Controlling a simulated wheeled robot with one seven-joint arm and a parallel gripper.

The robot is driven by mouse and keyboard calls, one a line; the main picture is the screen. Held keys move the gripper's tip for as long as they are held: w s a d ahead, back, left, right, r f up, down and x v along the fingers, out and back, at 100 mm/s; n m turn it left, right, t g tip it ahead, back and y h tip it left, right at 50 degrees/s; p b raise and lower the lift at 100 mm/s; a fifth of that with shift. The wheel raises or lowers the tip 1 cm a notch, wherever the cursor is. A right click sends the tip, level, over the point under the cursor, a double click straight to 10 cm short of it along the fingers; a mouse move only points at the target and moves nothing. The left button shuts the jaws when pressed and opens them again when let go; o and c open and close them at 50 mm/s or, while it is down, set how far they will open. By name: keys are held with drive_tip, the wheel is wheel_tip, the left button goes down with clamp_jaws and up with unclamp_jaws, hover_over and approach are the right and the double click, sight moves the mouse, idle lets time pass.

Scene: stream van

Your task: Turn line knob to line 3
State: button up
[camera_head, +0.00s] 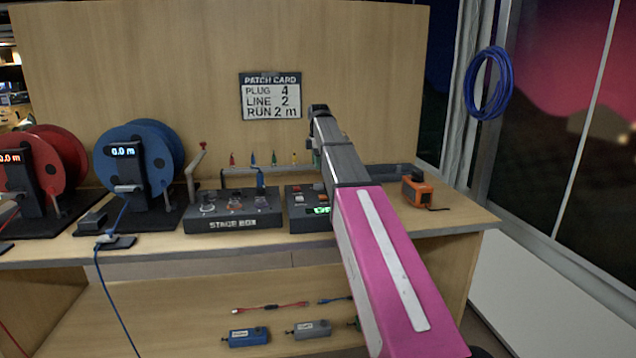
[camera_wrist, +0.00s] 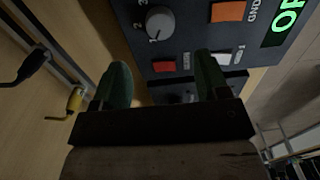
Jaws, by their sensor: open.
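The line knob (camera_wrist: 160,23) is a round grey knob on a dark control box (camera_wrist: 203,40), with the numbers 1, 2 and 3 along its left side in the wrist view. I cannot tell clearly which number its pointer faces. My gripper (camera_wrist: 164,80) is open, its two dark green fingers apart and nothing held between them. The knob shows beyond the fingertips, apart from them.
An orange button (camera_wrist: 228,12), a red button (camera_wrist: 163,66) and a green display (camera_wrist: 288,20) surround the knob. The stage box (camera_head: 232,224) stands left of the control box, an orange device (camera_head: 418,193) right. The patch card (camera_head: 270,97) reads plug 4, line 2, run 2 m.

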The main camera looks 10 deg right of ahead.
sight(319, 183)
wheel_tip(319, 183, down, 9)
drive_tip(key=shift+r, duration=0.2)
idle(0.3)
drive_tip(key=c, duration=0.9)
